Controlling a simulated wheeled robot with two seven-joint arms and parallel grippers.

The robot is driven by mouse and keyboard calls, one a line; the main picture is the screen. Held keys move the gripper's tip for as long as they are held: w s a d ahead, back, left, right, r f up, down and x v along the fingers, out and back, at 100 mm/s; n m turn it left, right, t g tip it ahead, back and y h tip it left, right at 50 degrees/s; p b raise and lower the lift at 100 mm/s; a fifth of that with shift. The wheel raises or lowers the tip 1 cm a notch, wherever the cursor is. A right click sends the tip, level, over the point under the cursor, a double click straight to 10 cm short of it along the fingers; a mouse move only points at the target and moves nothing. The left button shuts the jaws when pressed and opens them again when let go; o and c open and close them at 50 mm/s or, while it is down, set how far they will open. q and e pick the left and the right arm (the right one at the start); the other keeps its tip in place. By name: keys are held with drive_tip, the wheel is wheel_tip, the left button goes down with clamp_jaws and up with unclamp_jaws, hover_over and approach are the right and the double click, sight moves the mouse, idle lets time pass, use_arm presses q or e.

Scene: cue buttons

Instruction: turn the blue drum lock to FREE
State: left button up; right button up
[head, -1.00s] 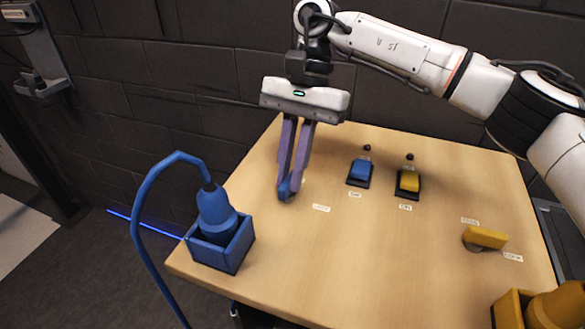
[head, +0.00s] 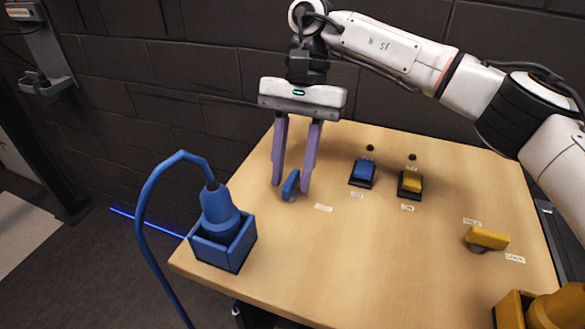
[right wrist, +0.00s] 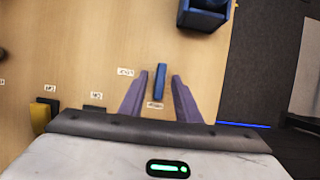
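The blue drum lock shows as an upright blue handle (head: 290,185) on the left part of the table, and also in the right wrist view (right wrist: 160,82). A small white label (head: 323,208) lies to its right. The right wrist view shows a second label (right wrist: 155,105) in line with the handle, between the fingers. I cannot read either label surely. My right gripper (head: 291,187) points down, open, with one purple finger on each side of the handle. Gaps show between the fingers and the handle in the wrist view. My left gripper is in neither view.
A blue button (head: 363,173) and a yellow button (head: 410,184) stand to the right. A yellow handle (head: 486,238) is farther right. A blue box (head: 222,251) holding a corded blue plug (head: 219,212) sits at the table's left corner. The table's middle is clear.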

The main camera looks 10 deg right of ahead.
drive_tip(key=v, duration=1)
drive_tip(key=shift+p, duration=0.45)
